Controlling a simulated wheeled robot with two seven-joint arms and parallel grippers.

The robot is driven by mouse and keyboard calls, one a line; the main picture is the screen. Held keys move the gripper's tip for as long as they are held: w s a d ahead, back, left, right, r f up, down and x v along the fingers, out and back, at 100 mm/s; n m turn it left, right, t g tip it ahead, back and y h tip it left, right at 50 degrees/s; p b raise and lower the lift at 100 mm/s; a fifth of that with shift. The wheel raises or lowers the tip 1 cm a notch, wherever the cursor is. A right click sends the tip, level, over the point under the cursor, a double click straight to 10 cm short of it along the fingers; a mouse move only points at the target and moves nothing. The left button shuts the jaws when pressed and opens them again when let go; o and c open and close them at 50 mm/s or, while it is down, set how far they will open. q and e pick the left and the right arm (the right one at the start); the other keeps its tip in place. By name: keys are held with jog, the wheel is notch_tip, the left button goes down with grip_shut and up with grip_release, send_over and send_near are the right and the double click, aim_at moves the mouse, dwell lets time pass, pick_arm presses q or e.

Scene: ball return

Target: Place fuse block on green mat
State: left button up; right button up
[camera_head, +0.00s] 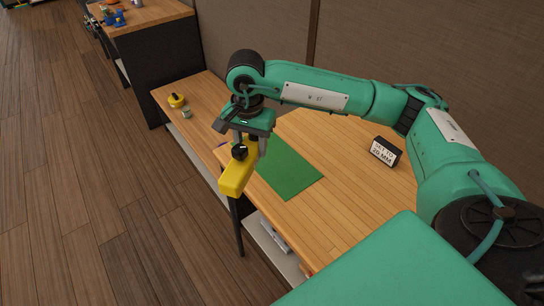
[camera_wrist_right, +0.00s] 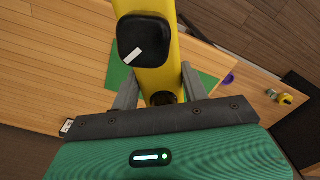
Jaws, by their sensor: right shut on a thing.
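My right gripper (camera_head: 248,146) is shut on a long yellow block with a black knob, which I take to be the fuse block (camera_head: 236,178). The block hangs tilted over the front edge of the table, in front of the green mat's left part. In the right wrist view the fuse block (camera_wrist_right: 157,75) sits between the two grey fingers (camera_wrist_right: 160,92). The green mat (camera_head: 292,176) lies flat and bare on the wooden table; its left part is hidden by the gripper and block. It also shows below the block in the wrist view (camera_wrist_right: 200,80). My left gripper is out of view.
A black box with a white label (camera_head: 384,152) stands right of the mat. A yellow thing with a black top (camera_head: 177,100) and a small greyish-green item (camera_head: 186,113) are on the far left tabletop. A purple thing (camera_wrist_right: 229,79) lies near the mat. Bare wood surrounds the mat's right side.

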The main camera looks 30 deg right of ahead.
jog(key=d+r+m, duration=0.1)
jog(key=m, duration=0.1)
jog(key=d+m, duration=0.1)
jog(key=m, duration=0.2)
jog(key=w+d+r+m, duration=0.1)
jog(key=m, duration=0.1)
jog(key=shift+w+d+r+p, duration=0.1)
jog(key=shift+r+p, duration=0.2)
jog(key=d+r+m, duration=0.2)
jog(key=d+m, duration=0.1)
jog(key=m, duration=0.5)
jog(key=r+m+p, duration=0.1)
jog(key=r+m, duration=0.1)
jog(key=m, duration=0.8)
send_over(283, 166)
notch_tip(283, 166, down, 15)
jog(key=shift+r+p, duration=0.1)
jog(key=shift+p, duration=0.85)
notch_tip(283, 166, down, 4)
jog(key=shift+p, duration=0.45)
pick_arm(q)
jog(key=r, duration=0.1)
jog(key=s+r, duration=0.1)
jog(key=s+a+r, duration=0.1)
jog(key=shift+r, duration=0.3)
pick_arm(e)
jog(key=shift+f, duration=0.25)
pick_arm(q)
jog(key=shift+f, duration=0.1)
